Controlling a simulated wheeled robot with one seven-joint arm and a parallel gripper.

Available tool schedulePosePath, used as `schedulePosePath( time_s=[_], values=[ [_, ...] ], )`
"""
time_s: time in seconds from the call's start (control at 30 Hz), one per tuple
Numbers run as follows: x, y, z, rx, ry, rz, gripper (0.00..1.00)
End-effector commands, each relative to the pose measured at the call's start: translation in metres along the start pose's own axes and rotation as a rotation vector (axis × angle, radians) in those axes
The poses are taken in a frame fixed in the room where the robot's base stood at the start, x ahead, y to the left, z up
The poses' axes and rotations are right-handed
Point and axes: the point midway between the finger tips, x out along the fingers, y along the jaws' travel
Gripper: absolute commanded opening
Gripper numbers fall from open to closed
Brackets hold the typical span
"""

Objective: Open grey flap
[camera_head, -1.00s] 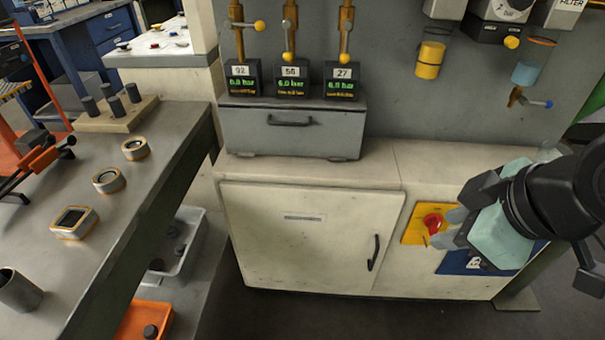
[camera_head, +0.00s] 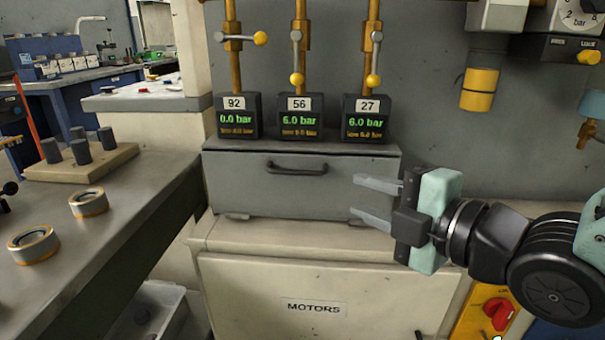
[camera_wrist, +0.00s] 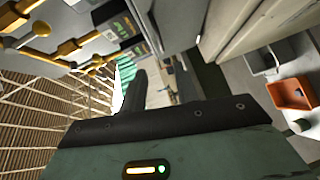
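The grey flap (camera_head: 285,197) is the front of a grey box on the pale cabinet. It is shut, with a dark bar handle (camera_head: 297,170) near its top edge and small hinge-like tabs at its bottom edge. My gripper (camera_head: 356,197) is in front of the flap's right end, fingers pointing left, one above the other. The fingers are apart and nothing shows between them. The gripper is to the right of the handle and lower, apart from it. The wrist view shows a dark finger (camera_wrist: 138,92); the flap's handle cannot be made out there.
Three pressure displays (camera_head: 299,118) stand on the box below pipes with yellow-knobbed valves. The cabinet marked MOTORS (camera_head: 313,307) is below, with a red switch (camera_head: 498,313) at its right. A metal workbench (camera_head: 130,215) with rings and a peg block is on the left.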

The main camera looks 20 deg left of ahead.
Motion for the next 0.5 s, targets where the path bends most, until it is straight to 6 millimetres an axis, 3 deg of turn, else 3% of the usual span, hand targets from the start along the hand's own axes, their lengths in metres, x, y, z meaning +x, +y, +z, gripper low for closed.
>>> schedulePosePath(
  time_s=[0.5],
  values=[
    [0.108,-0.001,0.0,0.002,0.001,0.0,0.31]
  ],
)
